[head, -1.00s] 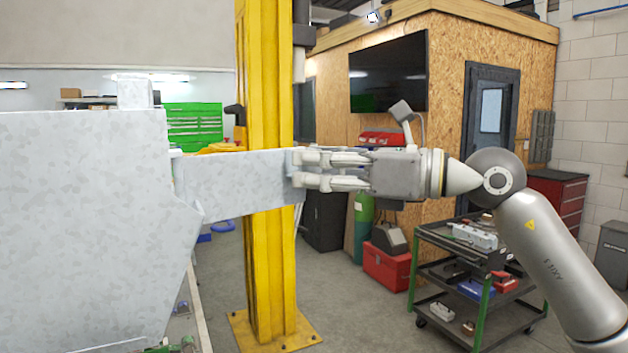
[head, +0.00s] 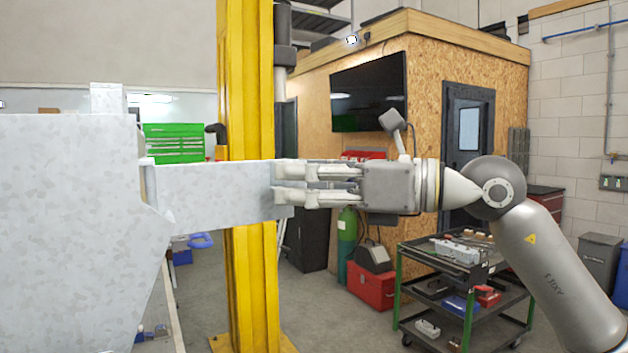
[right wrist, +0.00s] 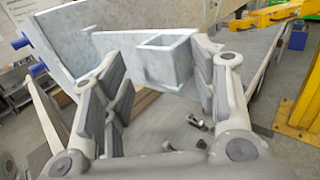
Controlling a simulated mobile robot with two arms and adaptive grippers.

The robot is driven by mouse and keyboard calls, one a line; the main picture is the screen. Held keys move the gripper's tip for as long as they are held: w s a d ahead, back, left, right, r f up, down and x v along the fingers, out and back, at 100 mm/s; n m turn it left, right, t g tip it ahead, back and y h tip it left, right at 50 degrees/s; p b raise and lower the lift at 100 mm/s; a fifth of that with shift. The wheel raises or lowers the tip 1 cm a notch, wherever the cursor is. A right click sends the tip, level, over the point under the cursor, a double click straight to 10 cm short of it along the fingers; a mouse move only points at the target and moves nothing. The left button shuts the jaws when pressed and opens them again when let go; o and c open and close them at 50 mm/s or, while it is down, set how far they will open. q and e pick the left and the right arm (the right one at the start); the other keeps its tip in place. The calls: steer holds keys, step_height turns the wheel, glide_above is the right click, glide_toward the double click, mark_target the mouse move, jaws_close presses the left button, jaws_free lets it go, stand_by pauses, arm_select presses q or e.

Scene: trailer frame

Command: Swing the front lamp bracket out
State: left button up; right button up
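The lamp bracket (head: 215,190) is a pale galvanized arm that sticks out to the right from the large grey trailer frame plate (head: 70,220). My right gripper (head: 282,182) is at the bracket's right end, its fingertips overlapping that end in the head view. In the right wrist view the bracket's end shows as an open square tube (right wrist: 165,60). It lies between the spread fingers of my right gripper (right wrist: 160,75), which are wide apart. I cannot tell whether a finger touches it. My left gripper is not in view.
A yellow post (head: 248,90) stands right behind the bracket. A dark tool cart (head: 470,280) with green legs stands below and behind my right arm. A red box (head: 371,290) is on the floor.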

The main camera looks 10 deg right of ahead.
steer(key=shift+o, duration=0.2)
steer(key=shift+s+a+f, duration=0.15)
steer(key=shift+s+a, duration=0.15)
steer(key=shift+a, duration=0.2)
steer(key=shift+w, duration=0.1)
steer(key=shift+d, duration=0.3)
steer(key=v, duration=1.1)
steer(key=shift+d, duration=0.35)
steer(key=shift+d, duration=0.1)
